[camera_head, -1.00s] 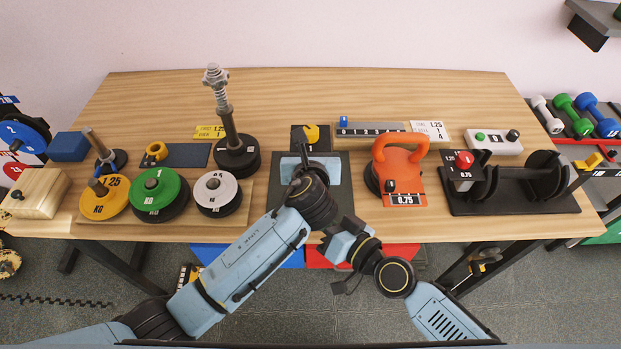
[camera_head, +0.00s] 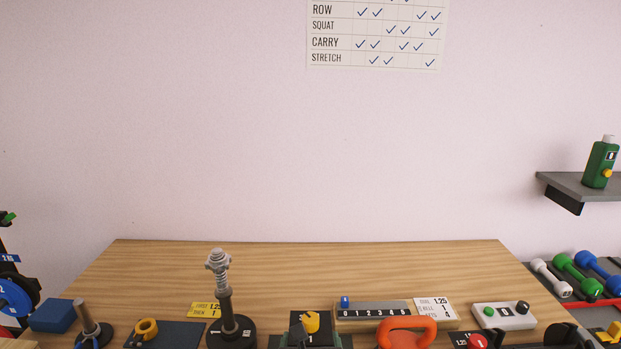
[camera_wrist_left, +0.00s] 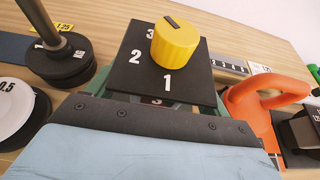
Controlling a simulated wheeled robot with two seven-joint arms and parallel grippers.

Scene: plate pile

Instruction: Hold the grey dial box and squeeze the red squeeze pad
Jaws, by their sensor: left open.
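The dial box shows as a black plate with a yellow knob (camera_head: 311,322) and a pointer near the bottom edge of the head view. In the left wrist view the knob (camera_wrist_left: 175,43) stands on the black plate (camera_wrist_left: 130,75) numbered 1, 2 and 3. I cannot make out a red squeeze pad for certain. My right gripper is out of view.
A tall post on black discs (camera_head: 231,325) stands left of the dial. An orange kettlebell (camera_head: 406,330) stands close on its right. A slider strip (camera_head: 375,310) and a white button box (camera_head: 503,316) lie behind. The table's back (camera_head: 310,262) is clear.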

